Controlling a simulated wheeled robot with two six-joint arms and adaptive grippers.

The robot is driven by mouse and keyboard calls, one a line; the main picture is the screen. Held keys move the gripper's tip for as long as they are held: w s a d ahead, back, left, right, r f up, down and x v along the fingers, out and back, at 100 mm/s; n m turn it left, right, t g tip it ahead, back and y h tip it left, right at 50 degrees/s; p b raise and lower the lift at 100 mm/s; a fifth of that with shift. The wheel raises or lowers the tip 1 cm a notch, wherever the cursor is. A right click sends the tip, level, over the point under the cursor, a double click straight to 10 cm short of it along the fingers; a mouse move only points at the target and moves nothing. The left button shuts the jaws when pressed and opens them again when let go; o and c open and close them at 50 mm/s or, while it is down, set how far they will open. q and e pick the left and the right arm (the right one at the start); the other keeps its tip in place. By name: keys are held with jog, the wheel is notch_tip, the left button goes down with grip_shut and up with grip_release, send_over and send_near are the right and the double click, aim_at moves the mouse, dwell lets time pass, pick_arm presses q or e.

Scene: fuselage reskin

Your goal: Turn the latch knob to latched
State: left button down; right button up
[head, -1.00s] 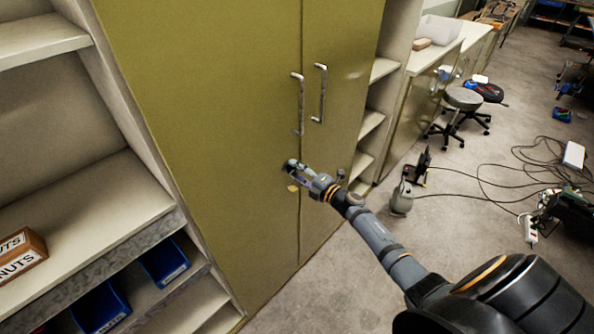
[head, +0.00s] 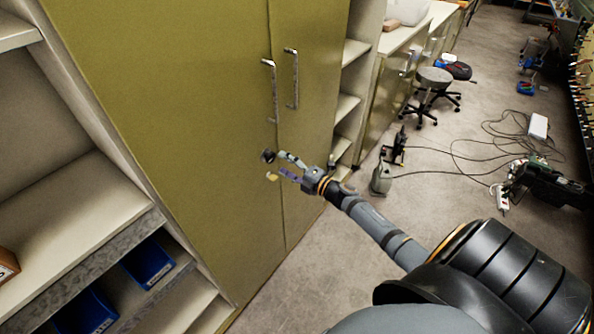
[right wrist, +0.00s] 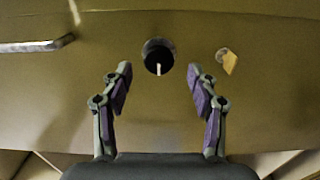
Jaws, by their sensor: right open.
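The latch knob (head: 268,156) is a small dark round knob on the olive cabinet door (head: 190,110), below the door handles. In the right wrist view the knob (right wrist: 158,56) has a pale pointer line running toward the gripper side of the picture. A yellow mark (right wrist: 230,62) sits on the door beside it; it also shows in the head view (head: 272,177). My right gripper (head: 282,166) is open and empty, in front of the knob. In the right wrist view its fingertips (right wrist: 158,70) lie on either side of the knob, apart from it. My left gripper is out of view.
Two metal door handles (head: 283,82) stand out above the knob. Open shelves with blue bins (head: 148,262) are at the left. A stool (head: 434,78), loose cables (head: 500,150) and equipment lie on the floor at the right.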

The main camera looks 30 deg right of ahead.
jog(key=v, duration=0.7)
jog(key=shift+s, duration=0.25)
jog(key=shift+d, duration=0.1)
jog(key=s+d+f+m+g+h+b, duration=0.15)
jog(key=s+f+m, duration=0.25)
jog(key=f, duration=0.6)
jog(key=s+d+f+m+g+h, duration=0.3)
jog(key=s+f+m, duration=0.15)
jog(key=f, duration=0.65)
jog(key=s+d+f+m+g+h+b, duration=0.1)
jog(key=s+d+f+m+g+h, duration=0.2)
jog(key=f, duration=0.7)
jog(key=s+a+f+m+g, duration=0.2)
jog(key=s+f, duration=0.4)
jog(key=s, duration=0.4)
jog(key=s+a+f+m+g+b, duration=0.1)
jog(key=s+a+f+m+g, duration=0.2)
jog(key=s+a+f, duration=0.4)
jog(key=s+a+f+m+g+b, duration=0.1)
jog(key=s+a+f+m+g, duration=0.2)
jog(key=s, duration=1)
notch_tip(320, 180, down, 5)
jog(key=shift+s+a+r+m+y, duration=0.25)
jog(key=shift+a+m+y, duration=0.2)
jog(key=shift+a+m, duration=0.65)
jog(key=shift+w, duration=0.1)
